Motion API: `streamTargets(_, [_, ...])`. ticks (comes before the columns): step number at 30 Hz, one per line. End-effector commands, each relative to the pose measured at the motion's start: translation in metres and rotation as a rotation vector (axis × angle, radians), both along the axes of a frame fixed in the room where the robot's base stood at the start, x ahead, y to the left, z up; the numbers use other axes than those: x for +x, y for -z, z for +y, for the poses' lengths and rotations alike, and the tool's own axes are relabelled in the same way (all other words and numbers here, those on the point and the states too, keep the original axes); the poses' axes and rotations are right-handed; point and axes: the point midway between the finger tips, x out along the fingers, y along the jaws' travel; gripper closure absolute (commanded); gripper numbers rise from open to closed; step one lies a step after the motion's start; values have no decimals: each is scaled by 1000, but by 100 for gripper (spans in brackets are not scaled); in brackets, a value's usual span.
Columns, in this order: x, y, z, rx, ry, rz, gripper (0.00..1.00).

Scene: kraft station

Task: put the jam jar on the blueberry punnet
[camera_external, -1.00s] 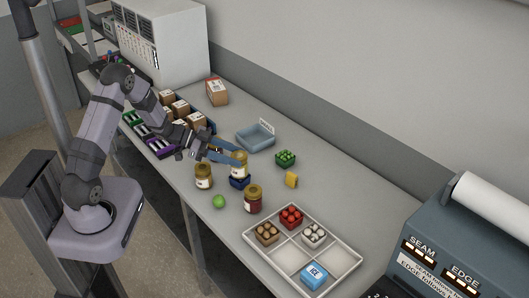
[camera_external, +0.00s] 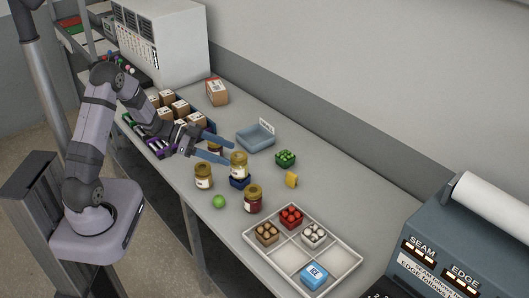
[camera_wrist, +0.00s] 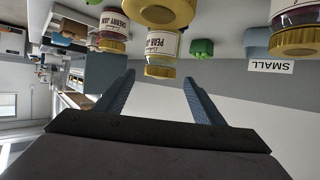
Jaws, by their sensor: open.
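A jam jar (camera_external: 239,165) with a gold lid stands upright on the dark blue blueberry punnet (camera_external: 239,182) in the external view. A jar labelled pear jam (camera_wrist: 162,45), probably the same one, shows upside down ahead of my fingers in the wrist view. My gripper (camera_external: 226,150) is open and empty, its blue fingers spread just left of and behind the jar. The fingers (camera_wrist: 158,85) also show apart in the wrist view, with nothing held between them. The punnet cannot be made out in the wrist view.
Other jars stand at the left (camera_external: 203,177), in front (camera_external: 252,199) and partly behind my fingers (camera_external: 215,147). A lime (camera_external: 219,201), a green punnet (camera_external: 285,158) and a yellow block (camera_external: 291,180) are nearby. A blue bin (camera_external: 256,138) stands behind; a divided tray (camera_external: 340,259) lies in front.

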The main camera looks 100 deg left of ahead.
Motion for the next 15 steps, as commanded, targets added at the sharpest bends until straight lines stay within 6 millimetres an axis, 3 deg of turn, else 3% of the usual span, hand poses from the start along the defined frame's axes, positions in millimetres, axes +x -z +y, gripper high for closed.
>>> streamTargets(6, [-38,-15,2,3,-6,-1,37])
streamTargets(15, [-71,-29,1,1,-3,0,37])
